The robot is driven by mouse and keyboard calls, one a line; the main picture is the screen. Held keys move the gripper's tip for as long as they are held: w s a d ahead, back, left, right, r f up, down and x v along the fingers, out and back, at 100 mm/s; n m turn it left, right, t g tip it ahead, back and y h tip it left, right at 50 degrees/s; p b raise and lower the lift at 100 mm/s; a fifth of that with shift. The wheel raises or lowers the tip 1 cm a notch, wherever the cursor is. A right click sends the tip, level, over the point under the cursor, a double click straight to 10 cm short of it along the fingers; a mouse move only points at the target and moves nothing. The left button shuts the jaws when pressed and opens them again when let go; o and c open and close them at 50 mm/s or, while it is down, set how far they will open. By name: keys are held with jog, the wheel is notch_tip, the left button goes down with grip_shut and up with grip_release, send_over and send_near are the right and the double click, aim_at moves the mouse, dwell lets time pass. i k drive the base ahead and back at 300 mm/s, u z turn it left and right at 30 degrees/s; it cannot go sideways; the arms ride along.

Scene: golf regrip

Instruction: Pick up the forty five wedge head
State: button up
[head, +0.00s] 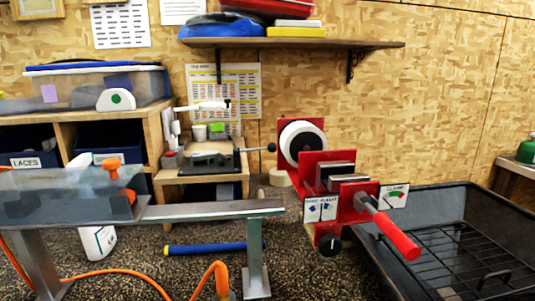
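I cannot make out a forty five wedge head anywhere in the head view. A red clamp machine (345,200) stands right of the middle, with a white-faced wheel, a grey block in its jaws and a red-handled lever (395,235). A small wooden bench (205,177) at centre left bears a dark flat device (208,163) and small white and green items, too small to name surely. My gripper is not in view.
A metal rail bench (215,211) with a clear-sided box crosses the left front. A black tray with a wire rack (470,255) lies at the right. A blue tube (213,248) and an orange hose (120,272) lie on the dark floor. A shelf (300,43) hangs above.

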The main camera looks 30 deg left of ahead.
aim_at(197, 155)
jog(key=z, duration=0.1)
jog(key=k, duration=1.1)
jog(key=u, duration=1.35)
jog(key=i, duration=0.5)
jog(key=z, duration=0.05)
